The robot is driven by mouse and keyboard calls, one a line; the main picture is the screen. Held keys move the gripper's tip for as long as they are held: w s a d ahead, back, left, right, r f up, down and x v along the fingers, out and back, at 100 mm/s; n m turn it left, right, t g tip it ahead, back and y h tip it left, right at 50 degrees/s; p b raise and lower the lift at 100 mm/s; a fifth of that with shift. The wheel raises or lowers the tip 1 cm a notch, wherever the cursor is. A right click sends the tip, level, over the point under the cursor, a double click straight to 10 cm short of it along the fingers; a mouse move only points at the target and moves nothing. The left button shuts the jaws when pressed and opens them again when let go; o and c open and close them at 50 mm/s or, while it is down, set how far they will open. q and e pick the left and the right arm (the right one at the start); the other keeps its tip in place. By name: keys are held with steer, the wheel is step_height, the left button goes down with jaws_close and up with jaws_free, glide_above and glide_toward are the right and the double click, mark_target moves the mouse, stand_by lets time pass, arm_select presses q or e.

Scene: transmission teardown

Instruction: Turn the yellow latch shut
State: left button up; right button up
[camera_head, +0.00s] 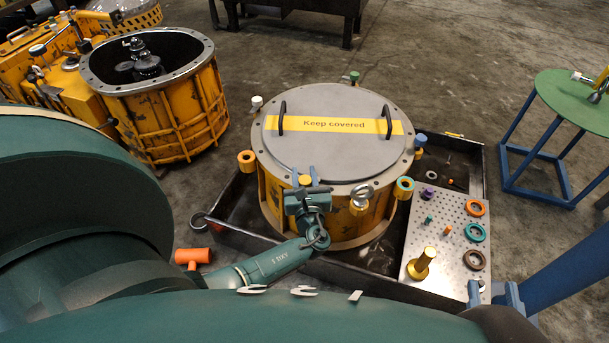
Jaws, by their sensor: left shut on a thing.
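The round grey cover (330,155) with a yellow "Keep covered" stripe lies on the yellow transmission housing (340,228). The small yellow latch (305,179) is at the cover's near rim. My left gripper (307,190) is at that rim, shut on the latch, and its jaws hide part of it. The latch's exact angle is hard to tell. My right gripper (493,292) is low at the right, by the near corner of the pegboard plate, with its two blue fingers apart and nothing seen between them.
The housing stands in a black tray (235,232). A perforated plate (425,268) holds several rings and pegs. An orange-headed hammer (193,257) lies left. An open yellow housing (165,95) stands back left, a green-topped stool (575,98) right. Two black handles rise from the cover.

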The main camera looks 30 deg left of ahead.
arm_select(q)
steer(key=o, duration=1)
steer(key=shift+c, duration=0.2)
